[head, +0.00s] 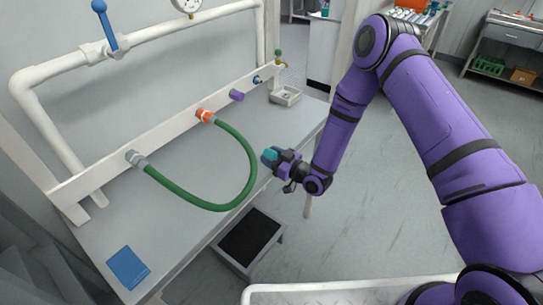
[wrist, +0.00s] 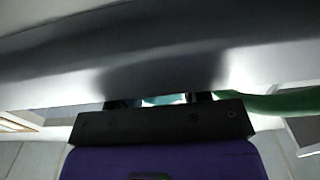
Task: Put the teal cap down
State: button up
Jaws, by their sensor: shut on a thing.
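My gripper (head: 272,158) is at the right edge of the grey bench, just right of the green hose's loop. It is shut on the teal cap (head: 268,154), which shows at its fingertips. In the wrist view a sliver of the teal cap (wrist: 163,99) shows between the two dark fingers; a large grey surface close to the camera hides the rest. I cannot tell whether the cap touches the bench.
The grey bench (head: 185,185) holds a blue pad (head: 128,267) at the front and a small tray (head: 285,95) at the back. The green hose (head: 250,165) loops from the white manifold between a grey and an orange fitting. A black-topped step (head: 250,238) stands below.

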jog(key=o, duration=1)
jog(key=shift+s+d+f, duration=0.1)
jog(key=shift+s+f, duration=0.1)
jog(key=shift+f, duration=0.3)
jog(key=shift+o, duration=0.6)
jog(key=shift+w+r, duration=0.1)
jog(key=shift+r, duration=0.3)
jog(key=v, duration=1.1)
jog(key=shift+s+d+r, duration=0.2)
jog(key=shift+d+r, duration=0.1)
jog(key=shift+r, duration=0.1)
